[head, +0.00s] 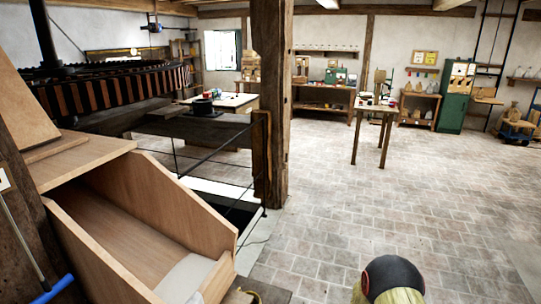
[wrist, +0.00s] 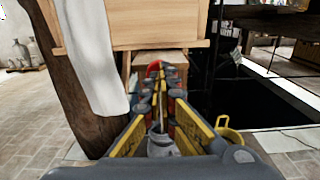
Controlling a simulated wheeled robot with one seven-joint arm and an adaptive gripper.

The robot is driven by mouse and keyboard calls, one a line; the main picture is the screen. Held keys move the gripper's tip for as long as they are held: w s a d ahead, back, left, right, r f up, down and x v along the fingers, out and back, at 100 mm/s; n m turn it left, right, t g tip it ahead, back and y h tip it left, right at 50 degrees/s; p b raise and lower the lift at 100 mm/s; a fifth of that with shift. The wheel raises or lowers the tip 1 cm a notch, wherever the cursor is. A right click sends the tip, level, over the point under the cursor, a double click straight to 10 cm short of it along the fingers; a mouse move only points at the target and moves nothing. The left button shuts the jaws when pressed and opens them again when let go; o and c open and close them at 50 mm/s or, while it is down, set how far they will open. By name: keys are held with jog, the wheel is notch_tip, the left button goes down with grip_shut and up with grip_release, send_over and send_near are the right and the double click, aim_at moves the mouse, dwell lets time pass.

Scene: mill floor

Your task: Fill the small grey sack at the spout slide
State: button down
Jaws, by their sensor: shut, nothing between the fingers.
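My gripper (wrist: 157,70) is shut and empty in the wrist view, its fingertips in front of a wooden box-like part (wrist: 170,62). A long pale cloth-like piece (wrist: 85,60) hangs to the left of the fingers, apart from them, in front of a dark post. I cannot tell whether it is the grey sack. In the head view a sloping wooden trough (head: 140,230) fills the lower left. A pale grey-white thing (head: 187,277) lies at its low end; I cannot tell if it is cloth or meal. No spout slide can be made out for certain.
A dark floor opening with a railing (head: 240,213) lies beside the trough, near a thick post (head: 270,100). The paved floor (head: 400,190) is clear up to a small table (head: 375,108).

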jog(key=x, duration=0.3)
dwell(0.5)
